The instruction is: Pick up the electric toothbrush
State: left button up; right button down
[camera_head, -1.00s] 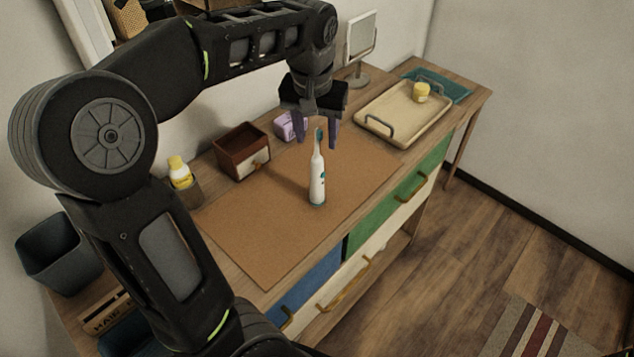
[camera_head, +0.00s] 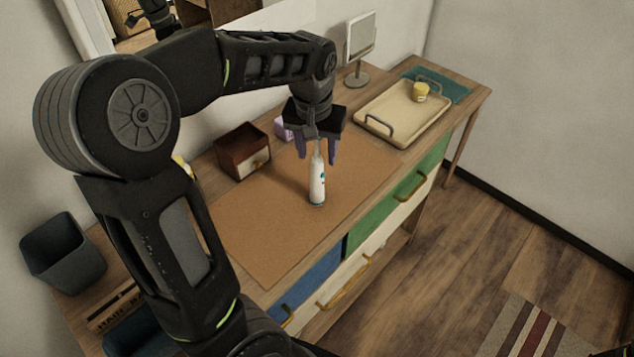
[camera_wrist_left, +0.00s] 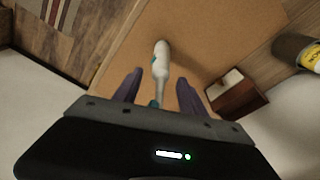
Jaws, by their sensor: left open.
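The electric toothbrush (camera_head: 317,182), white with a teal base and teal markings, stands upright on the brown mat (camera_head: 262,228). My left gripper (camera_head: 317,158) is open above it, fingers pointing down, with the brush's upper end between or just behind the fingers. In the left wrist view the toothbrush (camera_wrist_left: 161,62) runs up the middle, and its teal head end lies between the two open purple fingers of the left gripper (camera_wrist_left: 158,88). I see no finger touching it. The brush head is mostly hidden in the head view.
A brown box (camera_head: 243,151) and a purple item (camera_head: 284,128) stand behind the mat. A dark bin (camera_head: 63,252) stands at left. The mat around the brush is clear.

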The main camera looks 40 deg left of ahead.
pick_arm(q)
jog(key=shift+c, duration=0.2)
grip_shut()
dwell(0.4)
dwell(0.8)
